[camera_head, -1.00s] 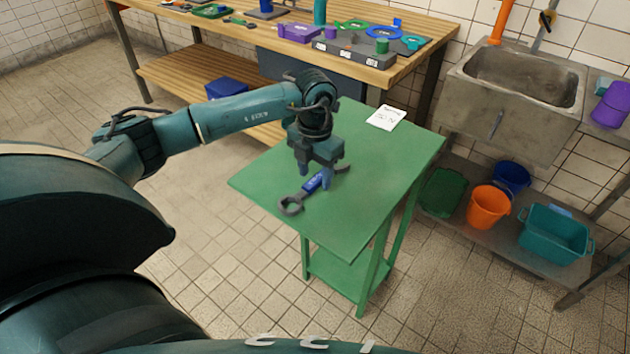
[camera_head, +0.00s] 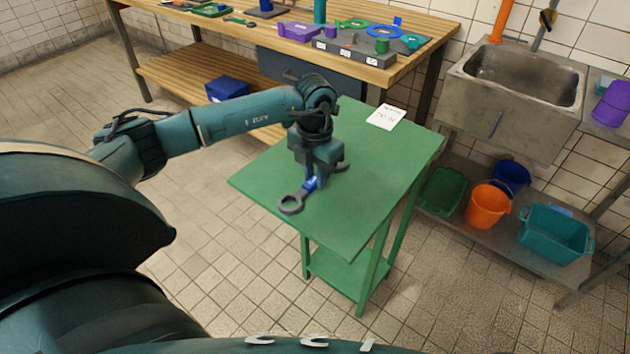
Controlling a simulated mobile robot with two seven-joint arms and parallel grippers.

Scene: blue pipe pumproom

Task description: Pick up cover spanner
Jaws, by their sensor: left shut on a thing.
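The cover spanner (camera_head: 292,203) has a dark grey ring end and a blue grip section. It is at the green table (camera_head: 370,205), its ring end pointing to the front left. My left gripper (camera_head: 316,181) points down over the blue section and is shut on it. The gripper hides much of the middle of the spanner. I cannot tell whether the spanner still touches the table top. My right gripper is not in view.
A white paper (camera_head: 386,117) lies on the table's far part. Behind stands a wooden workbench (camera_head: 370,70) with coloured parts. A steel sink (camera_head: 520,85) is at the right, with an orange bucket (camera_head: 489,204) and a teal tub (camera_head: 555,233) on its lower shelf.

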